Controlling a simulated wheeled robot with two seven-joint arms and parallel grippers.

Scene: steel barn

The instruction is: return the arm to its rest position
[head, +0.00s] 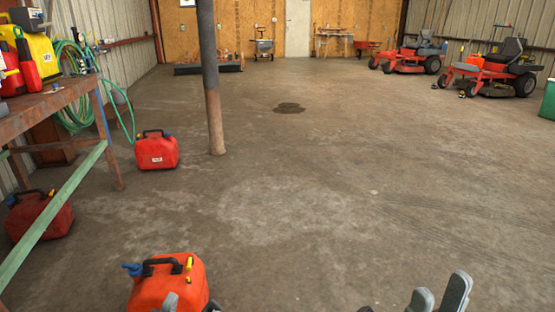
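My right gripper (439,293) is at the bottom edge, right of the middle. Its two grey fingers point up with a gap between them and nothing in the gap. A red fuel can (183,276) with a black handle, a blue spout cap and a yellow part is at the bottom left, cut off by the frame edge. A small grey part of my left gripper (170,303) shows in front of this can. Most of that gripper is out of frame, and I cannot tell whether it grips the can or whether the can rests on the floor.
A workbench (52,112) with yellow and red items stands at left. Red cans sit below it (40,215) and beside it (156,150). A post (212,100) rises from the floor. Red mowers (493,75) stand far right. The middle floor (330,200) is clear.

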